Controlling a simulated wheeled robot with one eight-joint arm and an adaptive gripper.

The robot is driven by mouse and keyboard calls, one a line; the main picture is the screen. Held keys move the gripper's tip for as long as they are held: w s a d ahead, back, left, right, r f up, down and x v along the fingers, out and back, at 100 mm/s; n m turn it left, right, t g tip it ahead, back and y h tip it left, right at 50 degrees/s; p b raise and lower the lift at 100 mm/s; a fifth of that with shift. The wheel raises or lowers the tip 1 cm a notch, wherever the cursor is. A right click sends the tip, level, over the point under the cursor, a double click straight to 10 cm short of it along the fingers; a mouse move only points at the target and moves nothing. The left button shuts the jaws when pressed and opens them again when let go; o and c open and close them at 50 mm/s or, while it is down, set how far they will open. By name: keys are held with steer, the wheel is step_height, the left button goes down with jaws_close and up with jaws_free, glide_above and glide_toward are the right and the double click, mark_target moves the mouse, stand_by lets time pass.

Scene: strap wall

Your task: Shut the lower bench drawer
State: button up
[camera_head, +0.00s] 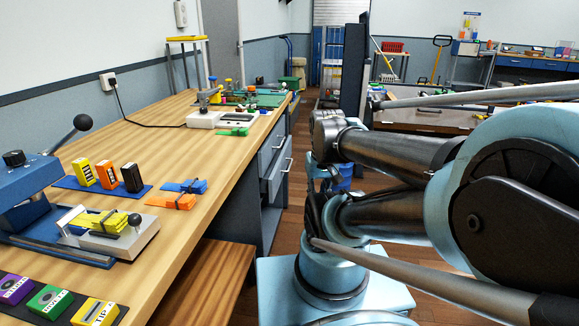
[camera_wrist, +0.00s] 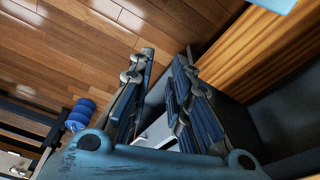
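The workbench (camera_head: 160,160) runs along the left in the head view, with two grey drawers at its far end. The upper drawer (camera_head: 271,147) looks flush. The lower drawer (camera_head: 274,184) stands out a little from the bench front, with a pale bar handle on it. My gripper (camera_wrist: 168,54) is open in the wrist view, its two dark fingers apart. A pale grey piece shows between and behind the fingers; I cannot tell whether it is part of the drawer. In the head view my fingers cannot be clearly made out among my arm parts, right of the drawers.
Tools and boxes cover the benchtop. Wooden floor is clear beyond the drawers.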

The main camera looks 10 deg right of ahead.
mark_target(290, 165)
steer(key=w+a+r+m+y, duration=0.1)
steer(key=w+a+r+y, duration=0.1)
steer(key=w+r, duration=0.35)
steer(key=w+a+r+m+y, duration=0.1)
steer(key=w+r+y, duration=0.1)
steer(key=w, duration=0.6)
steer(key=w+d+m+y, duration=0.15)
steer(key=w+y, duration=0.25)
steer(key=w, duration=1.6)
steer(key=w+d+f+t+y, duration=0.1)
steer(key=w+d+f+y, duration=0.1)
steer(key=w+d+f, duration=0.4)
steer(key=w+d+f+y, duration=0.2)
steer(key=w+d+f, duration=0.15)
steer(key=w, duration=0.45)
steer(key=w+d+f+t+y, duration=0.1)
steer(key=w+d+f, duration=0.1)
steer(key=d+f, duration=0.35)
steer(key=w+d+f+t+y, duration=0.1)
steer(key=w+d+f+y, duration=0.1)
steer(key=f, duration=0.7)
steer(key=x, duration=1.7)
steer(key=shift+s+f, duration=0.1)
steer(key=shift+f, duration=0.25)
